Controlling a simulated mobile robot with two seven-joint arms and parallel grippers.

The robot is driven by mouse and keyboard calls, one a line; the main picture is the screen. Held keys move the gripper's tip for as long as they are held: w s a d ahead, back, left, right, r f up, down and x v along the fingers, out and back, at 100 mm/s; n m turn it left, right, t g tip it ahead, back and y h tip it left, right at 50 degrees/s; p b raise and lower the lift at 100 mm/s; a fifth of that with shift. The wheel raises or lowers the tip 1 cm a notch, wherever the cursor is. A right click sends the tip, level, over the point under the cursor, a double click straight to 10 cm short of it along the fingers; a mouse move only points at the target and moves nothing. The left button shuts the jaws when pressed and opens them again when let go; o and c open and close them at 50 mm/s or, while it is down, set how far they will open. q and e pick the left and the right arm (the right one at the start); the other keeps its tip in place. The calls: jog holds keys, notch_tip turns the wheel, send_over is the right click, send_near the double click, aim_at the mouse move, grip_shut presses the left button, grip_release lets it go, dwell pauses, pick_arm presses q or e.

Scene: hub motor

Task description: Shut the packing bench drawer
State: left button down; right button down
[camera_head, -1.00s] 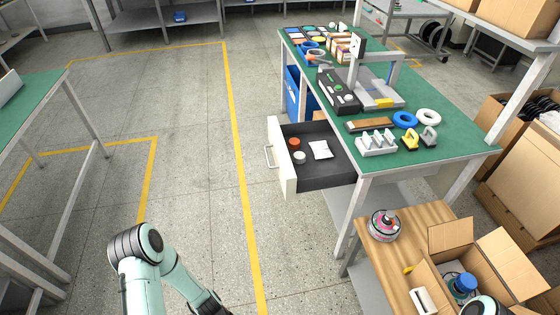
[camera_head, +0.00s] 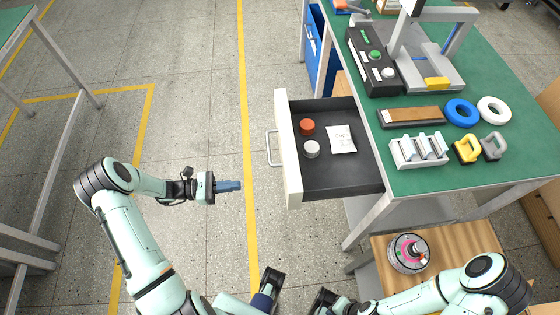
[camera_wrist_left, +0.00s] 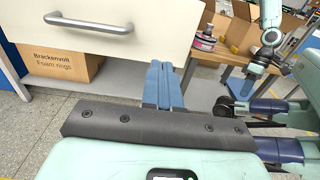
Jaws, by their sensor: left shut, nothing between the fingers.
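The packing bench drawer is pulled out to the left from under the green-topped bench. Its cream front panel (camera_head: 287,150) carries a metal handle (camera_head: 271,148). Inside lie an orange-red round item (camera_head: 306,127), a white round item (camera_head: 311,149) and a white packet (camera_head: 341,139). My left gripper (camera_head: 238,186) is shut and empty, left of the front panel and apart from it, fingers pointing right. In the left wrist view, the front panel (camera_wrist_left: 150,45) and handle (camera_wrist_left: 90,22) are ahead, with the blue fingertips (camera_wrist_left: 160,68) right of the handle.
The bench top (camera_head: 440,95) holds a press-like device, blue and white rings and a small rack. A wooden-topped table (camera_head: 445,240) with a round pink-and-grey part (camera_head: 408,253) stands below right. The floor left of the drawer is clear.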

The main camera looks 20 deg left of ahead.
pick_arm(q)
jog(key=x, duration=1.3)
jog(key=shift+w+d+r, duration=0.3)
jog(key=shift+r, duration=0.05)
